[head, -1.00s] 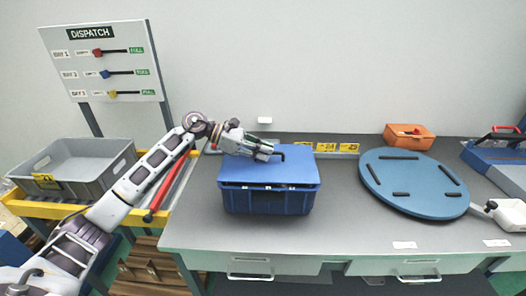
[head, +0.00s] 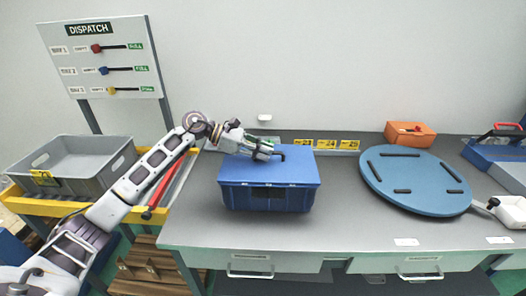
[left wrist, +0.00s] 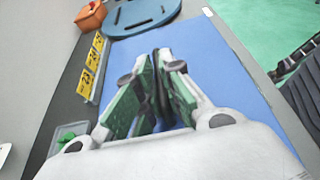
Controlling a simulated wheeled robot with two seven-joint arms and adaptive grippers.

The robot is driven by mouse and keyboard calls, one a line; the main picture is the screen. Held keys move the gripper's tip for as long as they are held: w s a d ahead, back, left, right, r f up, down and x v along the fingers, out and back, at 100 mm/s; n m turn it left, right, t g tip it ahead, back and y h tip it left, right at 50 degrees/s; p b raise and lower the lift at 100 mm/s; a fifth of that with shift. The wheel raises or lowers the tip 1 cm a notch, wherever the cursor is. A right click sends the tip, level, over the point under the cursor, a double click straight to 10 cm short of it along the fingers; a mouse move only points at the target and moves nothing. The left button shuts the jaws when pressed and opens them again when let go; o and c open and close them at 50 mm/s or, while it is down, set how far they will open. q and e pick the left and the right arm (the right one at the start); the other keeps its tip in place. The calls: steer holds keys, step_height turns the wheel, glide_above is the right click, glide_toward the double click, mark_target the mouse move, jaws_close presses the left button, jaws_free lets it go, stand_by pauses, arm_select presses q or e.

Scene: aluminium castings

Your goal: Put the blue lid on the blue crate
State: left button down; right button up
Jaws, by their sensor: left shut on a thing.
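The blue lid (head: 298,170) lies over the top of the blue crate (head: 265,199) on the grey bench. It looks level, and its rim meets the crate's front with no clear gap. My left gripper (head: 266,152) is above the lid, shut on its black handle (head: 280,149). In the left wrist view, the fingers (left wrist: 160,88) are close together around a dark piece, with the blue lid (left wrist: 210,58) spread out beneath. The crate is hidden under the lid there.
A round blue board (head: 416,178) with black bars lies to the right, with an orange bin (head: 410,135) behind it. A grey tote (head: 110,178) stands on a yellow-edged rack at the left. The bench between crate and round board is clear.

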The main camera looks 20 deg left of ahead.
arm_select(q)
steer(key=shift+f, duration=0.25)
steer(key=c, duration=1.5)
jaws_free()
steer(key=shift+v, duration=6.05)
steer(key=shift+r, duration=0.15)
step_height(320, 180, up, 9)
steer(key=p, duration=0.9)
steer(key=shift+r+p, duration=0.4)
steer(key=shift+r, duration=0.05)
